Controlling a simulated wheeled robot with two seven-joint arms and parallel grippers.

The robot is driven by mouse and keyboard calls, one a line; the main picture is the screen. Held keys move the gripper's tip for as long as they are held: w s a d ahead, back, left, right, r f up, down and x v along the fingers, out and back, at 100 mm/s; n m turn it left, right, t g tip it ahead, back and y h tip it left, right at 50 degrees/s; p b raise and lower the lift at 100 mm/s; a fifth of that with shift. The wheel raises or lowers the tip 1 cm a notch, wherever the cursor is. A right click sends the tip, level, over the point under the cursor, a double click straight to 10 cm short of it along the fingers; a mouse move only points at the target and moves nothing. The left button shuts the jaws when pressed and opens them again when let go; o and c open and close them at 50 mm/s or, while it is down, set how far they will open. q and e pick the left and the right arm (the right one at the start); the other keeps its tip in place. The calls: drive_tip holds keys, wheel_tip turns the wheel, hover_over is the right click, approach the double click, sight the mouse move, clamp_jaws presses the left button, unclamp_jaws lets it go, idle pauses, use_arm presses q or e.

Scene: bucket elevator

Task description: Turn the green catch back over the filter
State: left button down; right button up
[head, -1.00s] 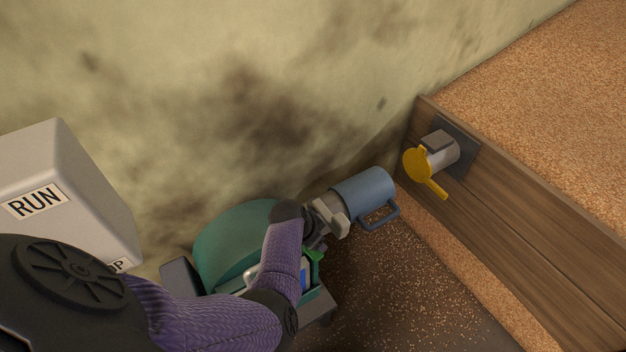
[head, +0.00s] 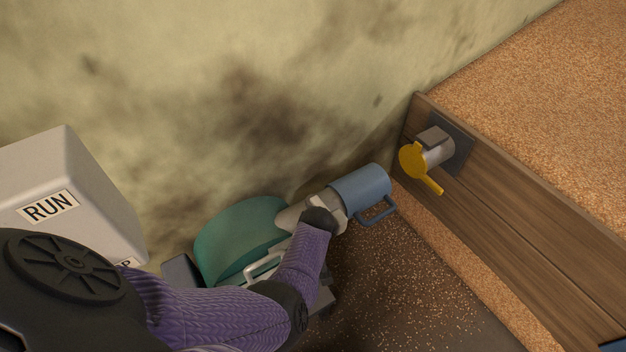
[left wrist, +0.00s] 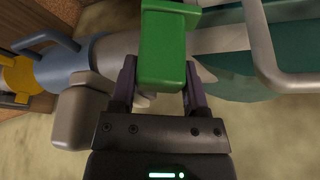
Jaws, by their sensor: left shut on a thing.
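The green catch (left wrist: 165,35) shows large in the left wrist view, as a block between my left gripper's (left wrist: 160,64) two dark fingers, which are shut on it. In the head view my left wrist and forearm cover the catch and the fingers. The teal rounded housing (head: 235,238) stands left of my wrist, with a pale metal handle (head: 265,268) at its front. I cannot make out the filter for certain; my arm hides the area in front of the housing. My right gripper is in neither view.
A blue-grey cylinder (head: 360,185) with a loop handle lies just right of my wrist. A yellow lever valve (head: 412,160) sits on the wooden wall (head: 500,225) of a grain bin. A grey box labelled RUN (head: 60,180) stands at left. The grain-strewn floor (head: 400,275) is open.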

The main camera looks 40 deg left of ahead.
use_arm(q)
drive_tip(key=n+b, duration=0.1)
drive_tip(key=n+g, duration=0.1)
drive_tip(key=n, duration=0.1)
drive_tip(key=shift+f+n+y+b, duration=0.2)
drive_tip(key=shift+n+y+b, duration=0.1)
drive_tip(key=shift+y+b, duration=0.1)
drive_tip(key=shift+s+n+g, duration=0.1)
drive_tip(key=shift+n+g, duration=0.2)
drive_tip(key=shift+n, duration=0.3)
drive_tip(key=shift+r+n, duration=0.1)
drive_tip(key=shift+n, duration=0.2)
drive_tip(key=shift+c, duration=1.2)
unclamp_jaws()
drive_tip(key=shift+o, duration=0.8)
